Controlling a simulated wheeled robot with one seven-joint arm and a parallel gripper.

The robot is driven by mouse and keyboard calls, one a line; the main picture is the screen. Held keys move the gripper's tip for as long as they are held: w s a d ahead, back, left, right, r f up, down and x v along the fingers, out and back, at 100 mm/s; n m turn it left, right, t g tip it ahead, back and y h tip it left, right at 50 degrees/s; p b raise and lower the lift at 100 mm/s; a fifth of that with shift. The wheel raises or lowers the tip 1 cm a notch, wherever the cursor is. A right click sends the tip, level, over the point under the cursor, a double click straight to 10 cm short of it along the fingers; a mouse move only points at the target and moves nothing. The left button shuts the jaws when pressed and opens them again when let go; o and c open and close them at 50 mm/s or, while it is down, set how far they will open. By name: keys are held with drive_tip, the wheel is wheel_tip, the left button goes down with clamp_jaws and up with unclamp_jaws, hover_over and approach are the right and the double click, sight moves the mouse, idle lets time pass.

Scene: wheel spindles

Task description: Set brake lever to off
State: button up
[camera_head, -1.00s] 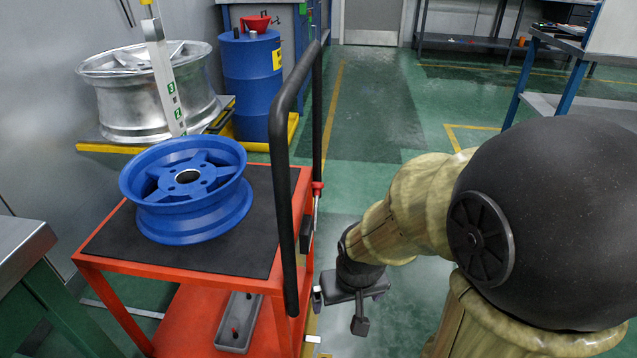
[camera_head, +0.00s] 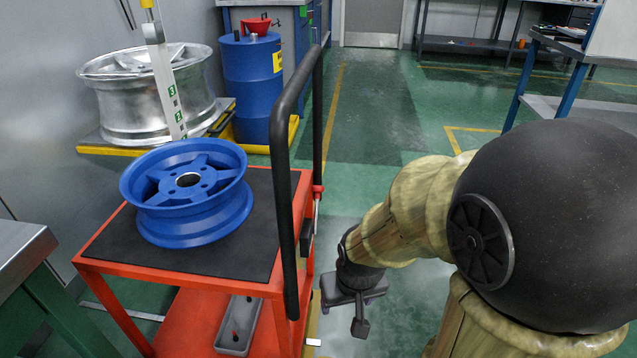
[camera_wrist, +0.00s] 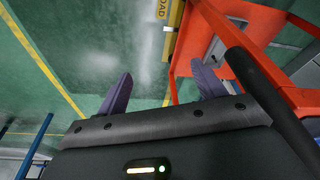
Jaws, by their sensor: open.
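A red fitting (camera_head: 318,189) sits on the far upright of the cart's black handle. It may be the brake lever, but I cannot tell its setting. My gripper (camera_head: 350,302) is low at the right side of the red cart (camera_head: 182,281), below and to the right of that fitting and apart from it. In the wrist view my gripper (camera_wrist: 163,84) shows two purple fingers spread apart with nothing between them. The cart's orange-red frame (camera_wrist: 262,75) is close to the right finger there. No lever is clear in the wrist view.
A blue wheel (camera_head: 188,192) lies on the cart's black top. The black handle (camera_head: 283,175) rises between the cart and my arm. A grey tray (camera_head: 237,326) is on the lower shelf. A blue barrel (camera_head: 250,88) stands behind. The green floor (camera_head: 375,115) beyond is clear.

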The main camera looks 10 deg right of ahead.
drive_tip(key=w+p+v, duration=0.1)
drive_tip(key=p+v, duration=0.3)
drive_tip(key=w+p+v, duration=0.1)
drive_tip(key=p+v, duration=0.3)
drive_tip(key=w+p+v, duration=0.1)
drive_tip(key=p+v, duration=0.3)
drive_tip(key=shift+s+r, duration=0.2)
drive_tip(key=shift+r, duration=0.5)
drive_tip(key=c, duration=0.4)
drive_tip(key=shift+f, duration=0.15)
drive_tip(key=shift+c, duration=1.1)
